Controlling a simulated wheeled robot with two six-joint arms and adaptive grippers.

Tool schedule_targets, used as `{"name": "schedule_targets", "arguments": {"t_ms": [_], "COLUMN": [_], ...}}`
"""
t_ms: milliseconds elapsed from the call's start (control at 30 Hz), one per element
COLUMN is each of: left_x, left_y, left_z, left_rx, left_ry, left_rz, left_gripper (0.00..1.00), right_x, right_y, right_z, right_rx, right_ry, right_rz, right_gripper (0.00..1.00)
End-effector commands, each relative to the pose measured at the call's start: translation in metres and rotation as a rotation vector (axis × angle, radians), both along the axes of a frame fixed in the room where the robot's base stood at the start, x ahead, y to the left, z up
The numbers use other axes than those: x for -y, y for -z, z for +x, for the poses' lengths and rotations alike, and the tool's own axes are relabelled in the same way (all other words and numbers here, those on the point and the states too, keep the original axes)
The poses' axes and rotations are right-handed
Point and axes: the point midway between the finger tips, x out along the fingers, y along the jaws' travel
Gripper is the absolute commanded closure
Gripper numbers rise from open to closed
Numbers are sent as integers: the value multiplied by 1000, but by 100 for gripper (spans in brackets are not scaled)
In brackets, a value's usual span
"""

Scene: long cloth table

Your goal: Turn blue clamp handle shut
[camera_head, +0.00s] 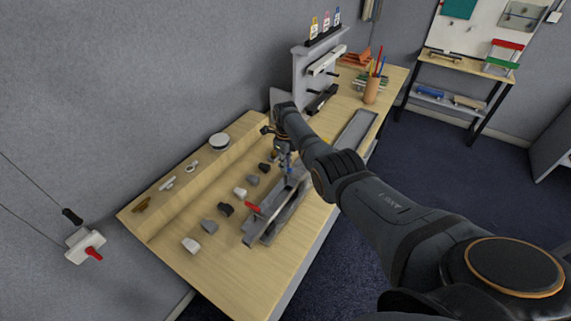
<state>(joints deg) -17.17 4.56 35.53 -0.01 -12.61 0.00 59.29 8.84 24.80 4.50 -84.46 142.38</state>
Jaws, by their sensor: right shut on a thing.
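A grey clamp fixture (265,226) lies on the wooden workbench, with a red handle (253,208) at its near end. A small blue part (290,169), likely the blue clamp handle, shows at the fixture's far end. My right gripper (287,160) points down at that end and is shut on the blue handle, as far as the small view tells. The arm and fingers hide much of the handle and its angle. My left gripper is not in view.
Several grey, black and white blocks (209,226) lie left of the fixture. A raised ledge behind them bears a round white tin (219,141) and small metal parts. A pen cup (371,90), a long grey tray (356,131) and a tool stand (314,72) are farther back.

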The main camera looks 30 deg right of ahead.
Motion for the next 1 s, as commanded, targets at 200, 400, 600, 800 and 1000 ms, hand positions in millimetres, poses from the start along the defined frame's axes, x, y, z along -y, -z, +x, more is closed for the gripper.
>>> {"name": "schedule_targets", "arguments": {"t_ms": [200, 400, 600, 800, 1000], "left_x": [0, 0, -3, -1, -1], "left_y": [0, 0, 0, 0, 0], "left_z": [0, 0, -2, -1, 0], "left_rx": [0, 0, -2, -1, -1], "left_ry": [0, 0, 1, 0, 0], "left_rz": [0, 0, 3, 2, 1], "left_gripper": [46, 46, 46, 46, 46], "right_x": [0, 0, 0, 1, 0], "right_y": [-2, -1, -5, -41, -90], "right_z": [1, 1, 1, 2, 2], "right_rx": [5, 2, 2, 8, 6], "right_ry": [1, 0, 0, -1, -1], "right_rz": [-1, 0, 0, -1, -1], "right_gripper": [70, 66, 66, 66, 66]}}
